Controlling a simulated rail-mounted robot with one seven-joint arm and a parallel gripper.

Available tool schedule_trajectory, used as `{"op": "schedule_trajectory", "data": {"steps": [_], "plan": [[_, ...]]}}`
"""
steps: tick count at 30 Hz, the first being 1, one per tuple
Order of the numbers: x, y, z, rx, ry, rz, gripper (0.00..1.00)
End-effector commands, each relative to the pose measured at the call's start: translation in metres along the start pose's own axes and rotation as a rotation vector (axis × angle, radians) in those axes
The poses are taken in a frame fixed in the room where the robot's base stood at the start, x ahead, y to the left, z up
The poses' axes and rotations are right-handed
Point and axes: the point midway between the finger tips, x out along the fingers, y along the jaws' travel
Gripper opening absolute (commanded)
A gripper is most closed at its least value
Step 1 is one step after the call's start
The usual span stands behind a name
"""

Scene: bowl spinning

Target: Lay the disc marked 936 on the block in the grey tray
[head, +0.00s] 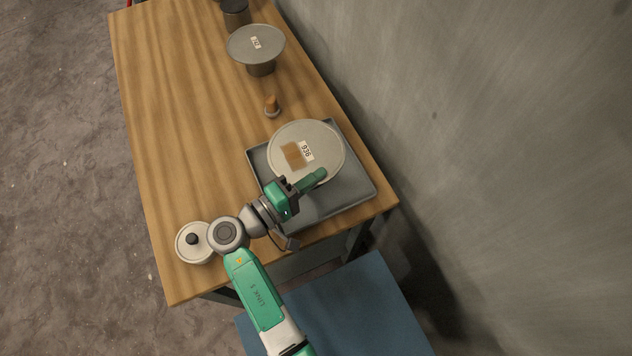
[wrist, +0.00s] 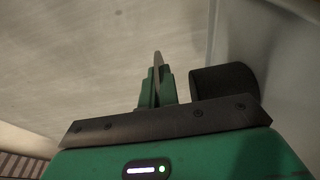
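The pale round disc marked 936 (head: 329,150), with a brown square patch, is over the grey tray (head: 352,198) in the head view. My gripper (head: 315,178) is at its near edge. In the wrist view, the green fingers (wrist: 157,88) are closed together around the disc's thin edge (wrist: 158,68), seen edge-on. A dark round block (wrist: 228,80) stands beside the fingers there, with a gap between it and the disc's plane. In the head view the block is hidden, apparently under the disc.
Another labelled disc (head: 245,52) rests on a dark pedestal (head: 262,69) farther back. A dark cylinder (head: 236,14) stands behind it. A small orange-topped peg (head: 271,104) stands beyond the tray. A pale lid with a black knob (head: 186,252) lies at the near left. The table's left side is clear.

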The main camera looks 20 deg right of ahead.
Motion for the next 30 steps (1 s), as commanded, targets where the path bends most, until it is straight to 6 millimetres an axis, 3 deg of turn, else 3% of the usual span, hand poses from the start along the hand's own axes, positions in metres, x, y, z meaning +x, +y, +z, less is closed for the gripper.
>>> {"op": "schedule_trajectory", "data": {"steps": [6, 13, 23, 27, 30], "plan": [[0.005, -0.003, 0.002, 0.000, 0.002, 0.000, 0.00], [0.005, -0.037, 0.002, -0.001, 0.001, 0.000, 0.00], [0.005, -0.040, 0.002, 0.000, 0.001, 0.000, 0.00], [0.005, -0.039, 0.002, 0.000, 0.001, 0.000, 0.24], [0.005, -0.039, 0.002, 0.000, 0.001, 0.000, 0.24]]}}
